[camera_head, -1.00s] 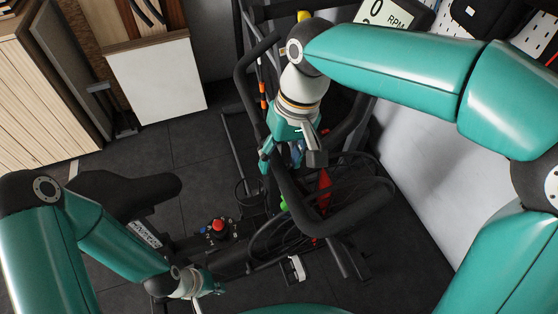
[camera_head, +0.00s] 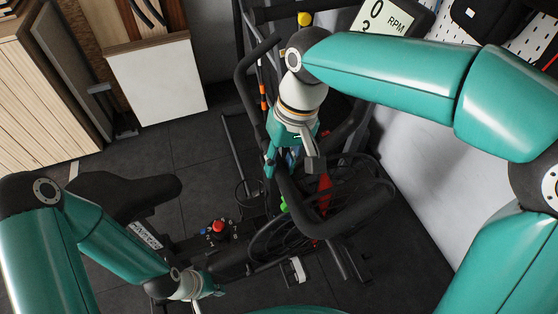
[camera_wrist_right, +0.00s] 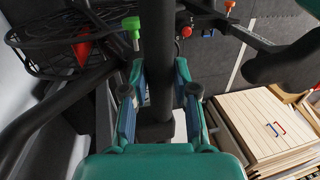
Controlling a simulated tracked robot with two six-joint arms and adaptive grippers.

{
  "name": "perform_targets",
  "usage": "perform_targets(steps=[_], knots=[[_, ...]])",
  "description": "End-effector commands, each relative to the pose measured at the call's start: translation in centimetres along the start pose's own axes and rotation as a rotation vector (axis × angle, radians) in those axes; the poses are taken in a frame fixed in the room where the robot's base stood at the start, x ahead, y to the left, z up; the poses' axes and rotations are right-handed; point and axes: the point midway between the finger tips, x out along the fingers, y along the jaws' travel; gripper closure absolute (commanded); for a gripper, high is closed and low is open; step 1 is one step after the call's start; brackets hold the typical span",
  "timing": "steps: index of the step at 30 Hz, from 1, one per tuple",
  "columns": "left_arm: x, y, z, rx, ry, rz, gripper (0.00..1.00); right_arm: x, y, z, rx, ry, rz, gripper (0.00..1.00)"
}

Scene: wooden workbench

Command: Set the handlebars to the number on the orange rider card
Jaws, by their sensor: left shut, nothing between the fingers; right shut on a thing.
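The black handlebars (camera_head: 345,225) of an exercise bike curve around my right gripper in the head view. My right gripper (camera_head: 284,160) is shut on a black bar (camera_wrist_right: 157,50), which runs between its fingers in the right wrist view. Which part of the handlebars this bar is, I cannot tell. My left gripper (camera_head: 214,291) is shut and empty, low and left of the bike frame. A green knob (camera_wrist_right: 132,24) shows just beyond the right fingers. I cannot make out the orange rider card or a handlebar number scale.
A red knob (camera_head: 218,226) with small markings sits on the frame near the black saddle (camera_head: 125,188). A display (camera_head: 385,18) reading RPM stands at the top. A white board (camera_head: 157,78) leans at the back left. Dark floor is open between them.

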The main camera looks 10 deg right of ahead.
Motion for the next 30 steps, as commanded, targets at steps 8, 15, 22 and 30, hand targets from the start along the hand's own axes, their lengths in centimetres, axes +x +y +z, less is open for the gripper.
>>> perform_targets(steps=[8, 15, 22, 30], knots=[[-2.3, 0.8, 0.0, 0.000, 0.000, 0.000, 1.00, -2.9, -0.5, 0.0, 0.000, 0.003, 0.000, 1.00], [-6.2, 2.2, 0.0, 0.000, 0.000, 0.000, 1.00, -7.9, -1.5, -0.1, 0.001, 0.004, 0.000, 1.00], [-7.4, 2.7, 0.0, 0.000, 0.000, 0.000, 1.00, -9.6, -1.8, -0.1, 0.002, 0.006, -0.001, 1.00], [-7.2, 2.6, 0.1, 0.000, 0.000, 0.000, 1.00, -9.7, -1.8, -0.2, 0.002, 0.013, -0.003, 1.00]])
